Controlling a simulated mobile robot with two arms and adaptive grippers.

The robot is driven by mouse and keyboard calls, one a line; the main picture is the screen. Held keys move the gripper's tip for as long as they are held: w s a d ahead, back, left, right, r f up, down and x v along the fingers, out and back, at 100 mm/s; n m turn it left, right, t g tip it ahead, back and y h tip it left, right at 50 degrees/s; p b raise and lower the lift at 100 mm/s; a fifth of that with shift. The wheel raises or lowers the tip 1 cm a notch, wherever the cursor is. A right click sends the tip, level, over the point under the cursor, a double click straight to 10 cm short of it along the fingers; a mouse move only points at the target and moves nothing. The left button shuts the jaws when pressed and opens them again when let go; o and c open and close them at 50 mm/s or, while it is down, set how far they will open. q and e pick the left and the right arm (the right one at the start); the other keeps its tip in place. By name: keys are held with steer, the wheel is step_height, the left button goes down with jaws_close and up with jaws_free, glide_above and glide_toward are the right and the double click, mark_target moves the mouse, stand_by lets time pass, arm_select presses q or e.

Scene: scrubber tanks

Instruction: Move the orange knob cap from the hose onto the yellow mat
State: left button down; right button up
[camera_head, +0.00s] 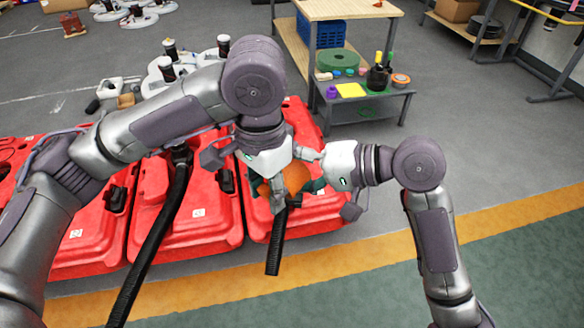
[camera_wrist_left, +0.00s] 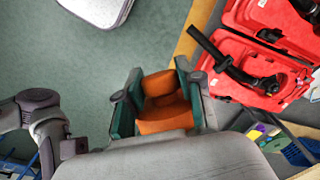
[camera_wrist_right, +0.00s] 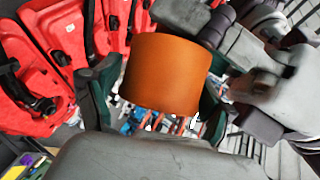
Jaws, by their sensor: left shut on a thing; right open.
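The orange knob cap (camera_head: 292,178) is held in the air in front of the red tanks. My left gripper (camera_head: 272,178) is shut on it; the left wrist view shows the cap (camera_wrist_left: 163,118) between its teal pads. My right gripper (camera_head: 325,182) comes in from the right and is open, with its fingers on either side of the cap (camera_wrist_right: 165,75); contact on that side is unclear. The black hose (camera_head: 277,242) is behind and below the grippers, apart from the cap in the left wrist view (camera_wrist_left: 208,45). The yellow mat (camera_head: 351,91) lies on the low dark table.
The low table (camera_head: 365,106) also carries a purple item (camera_head: 332,92), a green roll (camera_head: 338,60), a dark holder with bottles (camera_head: 379,77) and an orange roll (camera_head: 400,79). Red tanks (camera_head: 200,205) stand left of the grippers. Floor between the tanks and the right side is clear.

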steer(key=c, duration=0.8)
arm_select(q)
steer(key=c, duration=0.7)
jaws_free()
arm_select(e)
steer(key=shift+c, duration=0.6)
arm_select(q)
steer(key=shift+o, duration=0.2)
